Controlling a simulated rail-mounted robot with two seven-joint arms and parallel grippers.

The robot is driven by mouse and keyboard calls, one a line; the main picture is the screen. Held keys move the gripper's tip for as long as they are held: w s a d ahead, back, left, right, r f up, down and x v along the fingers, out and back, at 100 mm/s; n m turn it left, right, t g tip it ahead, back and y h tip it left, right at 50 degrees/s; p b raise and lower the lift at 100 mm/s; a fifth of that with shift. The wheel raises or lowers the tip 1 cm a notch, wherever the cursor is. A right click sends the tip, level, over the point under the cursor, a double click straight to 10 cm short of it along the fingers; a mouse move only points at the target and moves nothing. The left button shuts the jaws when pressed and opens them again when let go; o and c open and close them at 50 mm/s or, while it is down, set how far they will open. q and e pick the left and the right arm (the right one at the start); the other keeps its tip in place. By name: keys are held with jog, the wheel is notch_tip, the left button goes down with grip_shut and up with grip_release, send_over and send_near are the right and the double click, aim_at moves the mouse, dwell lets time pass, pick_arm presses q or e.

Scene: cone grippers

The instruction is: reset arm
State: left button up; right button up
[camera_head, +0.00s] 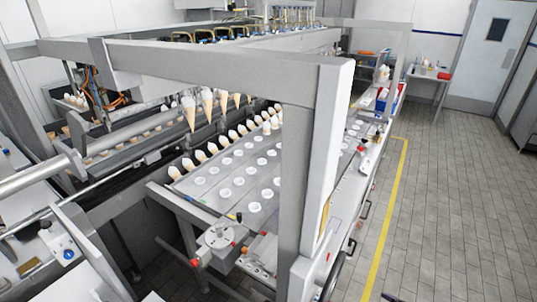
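No gripper of mine can be made out in the head view. Small dark shapes show at the bottom edge, and I cannot tell whether they belong to my arms. A large cone machine (325,150) with a grey metal frame fills the left and middle. Several wafer cones (208,101) hang in a row under its upper part. More cones lie in a slanted row (200,154) beside a flat plate with round white-rimmed holes (238,181).
A thick frame post (296,170) stands close in front and hides part of the machine. A side table (428,75) with small items stands at the back. The tiled floor (450,190) on the right is clear, with a yellow line (393,215) along the machine. A door (492,50) is at the back right.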

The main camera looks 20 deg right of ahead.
jog(key=s+a+m+g+h, duration=0.4)
jog(key=s+a+m+g, duration=0.25)
jog(key=s+a, duration=0.4)
jog(key=s+a+r+m+g+y, duration=0.1)
jog(key=s+a+m+y, duration=0.15)
jog(key=a, duration=0.55)
jog(key=s+a+r+m+y, duration=0.15)
jog(key=s+a, duration=0.25)
jog(key=a, duration=0.4)
notch_tip(320, 180, up, 19)
jog(key=d+n+p, duration=0.1)
jog(key=p, duration=1.8)
jog(key=shift+w+p, duration=0.25)
jog(key=shift+p, duration=0.05)
jog(key=shift+f, duration=0.1)
